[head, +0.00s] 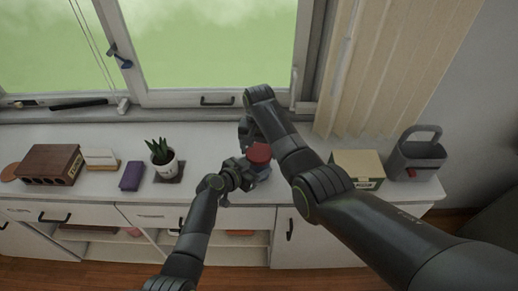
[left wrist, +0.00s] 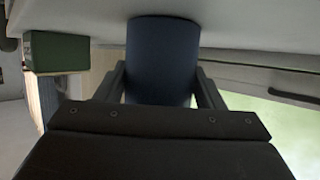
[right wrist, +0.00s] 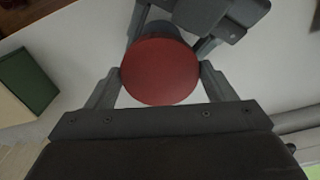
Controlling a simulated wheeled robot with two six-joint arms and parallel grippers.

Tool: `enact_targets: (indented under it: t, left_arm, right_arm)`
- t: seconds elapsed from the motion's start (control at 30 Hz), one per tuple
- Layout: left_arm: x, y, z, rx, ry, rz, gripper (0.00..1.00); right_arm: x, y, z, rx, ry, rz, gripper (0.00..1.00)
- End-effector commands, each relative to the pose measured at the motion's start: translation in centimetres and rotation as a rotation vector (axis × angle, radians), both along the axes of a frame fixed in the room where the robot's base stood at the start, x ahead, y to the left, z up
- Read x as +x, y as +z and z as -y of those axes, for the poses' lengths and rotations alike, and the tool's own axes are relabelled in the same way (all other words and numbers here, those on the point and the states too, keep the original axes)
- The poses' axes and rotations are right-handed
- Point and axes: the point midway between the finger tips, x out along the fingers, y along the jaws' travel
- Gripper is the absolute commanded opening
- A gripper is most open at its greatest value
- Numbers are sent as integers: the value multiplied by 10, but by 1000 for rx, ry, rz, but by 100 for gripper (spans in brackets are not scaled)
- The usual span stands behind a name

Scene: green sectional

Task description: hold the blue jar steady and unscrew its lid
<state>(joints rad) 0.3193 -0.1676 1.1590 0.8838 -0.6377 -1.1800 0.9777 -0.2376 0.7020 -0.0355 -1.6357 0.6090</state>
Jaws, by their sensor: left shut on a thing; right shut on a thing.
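The blue jar (head: 264,173) stands on the white cabinet top, mostly hidden by my grippers in the head view. Its dark blue body (left wrist: 163,55) fills the middle of the left wrist view. My left gripper (head: 245,170) is shut on the jar body, one finger on each side. The red lid (head: 259,153) is on top of the jar, and it shows as a red disc in the right wrist view (right wrist: 160,72). My right gripper (right wrist: 160,78) comes from above and is shut on the lid, its fingers at the lid's two sides.
A potted plant (head: 164,160), a purple box (head: 132,175) and a brown box (head: 50,164) stand left of the jar. A green and tan box (head: 358,167) and a grey caddy (head: 415,158) stand to the right. The window (head: 215,50) is behind.

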Motion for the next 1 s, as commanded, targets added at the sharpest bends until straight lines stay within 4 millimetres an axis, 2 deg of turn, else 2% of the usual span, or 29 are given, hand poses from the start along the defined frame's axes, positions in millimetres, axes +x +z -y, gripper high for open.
enact_targets:
  t: [0.1,0.23,0.63,0.67,0.7,0.8,1.0]
  left_arm:
    - [0,-1,0,1,0,-1,0]
    - [0,-1,0,1,0,-1,0]
    - [0,-1,0,1,0,-1,0]
    - [0,-1,0,1,0,-1,0]
    - [0,-1,0,1,0,-1,0]
    - [0,-1,0,1,0,-1,0]
    - [0,-1,0,1,0,-1,0]
  right_arm:
    - [0,0,0,-1,158,0,50]
    - [0,0,0,-1,275,0,50]
    - [0,1,0,-1,320,0,50]
    - [0,1,0,-1,319,0,81]
    - [0,1,0,-1,319,0,86]
    - [0,1,0,-1,319,1,99]
    - [0,0,0,0,318,0,99]
